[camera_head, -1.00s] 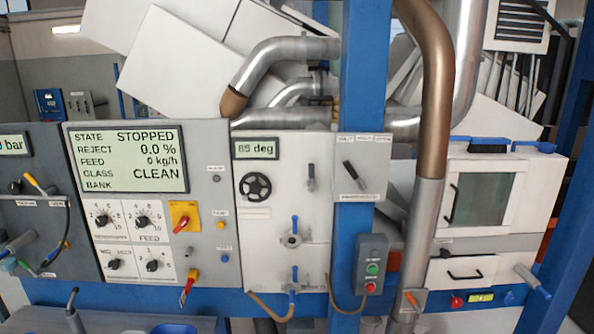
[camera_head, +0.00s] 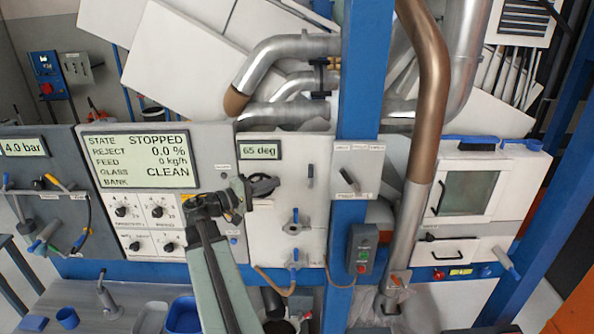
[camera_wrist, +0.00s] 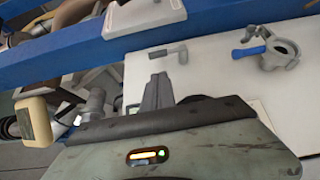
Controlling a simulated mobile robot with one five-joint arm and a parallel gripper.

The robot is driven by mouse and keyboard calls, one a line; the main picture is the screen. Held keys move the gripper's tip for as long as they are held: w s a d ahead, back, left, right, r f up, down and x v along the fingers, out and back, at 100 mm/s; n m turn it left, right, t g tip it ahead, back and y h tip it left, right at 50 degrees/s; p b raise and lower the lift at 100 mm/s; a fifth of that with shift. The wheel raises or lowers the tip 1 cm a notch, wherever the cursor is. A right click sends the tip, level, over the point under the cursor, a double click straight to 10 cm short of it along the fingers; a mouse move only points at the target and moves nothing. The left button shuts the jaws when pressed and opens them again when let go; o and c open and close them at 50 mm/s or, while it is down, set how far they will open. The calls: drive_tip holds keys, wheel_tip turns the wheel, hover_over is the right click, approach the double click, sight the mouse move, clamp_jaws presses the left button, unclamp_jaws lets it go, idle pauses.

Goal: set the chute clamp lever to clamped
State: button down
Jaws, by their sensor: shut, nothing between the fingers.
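An orange lever (camera_head: 396,281) sits at the lower end of the grey and brown chute pipe (camera_head: 418,190). It may be the chute clamp lever; no label on it is readable, and I cannot tell its set position. My gripper (camera_head: 242,190) is in front of the white panel (camera_head: 262,222), by the black handwheel (camera_head: 264,184), well left of the pipe. It is shut and empty. In the wrist view my gripper (camera_wrist: 156,88) points at a white panel with a grey lever (camera_wrist: 168,53) and a blue-handled valve (camera_wrist: 268,50).
A blue post (camera_head: 357,120) and a grey button box (camera_head: 363,255) stand between my gripper and the pipe. A black-handled lever (camera_head: 349,181) is on a white plate at the post. A cabinet with a window (camera_head: 467,192) is at the right. A clear bag hangs below the pipe.

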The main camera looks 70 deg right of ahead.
sight(311, 186)
drive_tip(key=x, duration=1)
drive_tip(key=shift+f, duration=0.1)
drive_tip(key=shift+s+d+r+p, duration=0.1)
drive_tip(key=shift+s+r+p, duration=0.2)
drive_tip(key=shift+s+p, duration=0.1)
idle(0.6)
drive_tip(key=shift+s+d+r+p, duration=0.15)
drive_tip(key=shift+s+d, duration=0.05)
drive_tip(key=shift+s, duration=0.3)
drive_tip(key=shift+s+d+r+p, duration=0.15)
drive_tip(key=shift+s+d, duration=0.05)
drive_tip(key=shift+s, duration=0.3)
drive_tip(key=shift+s+d+r+p, duration=0.15)
drive_tip(key=shift+s+d, duration=0.05)
drive_tip(key=shift+s, duration=0.4)
drive_tip(key=v, duration=0.8)
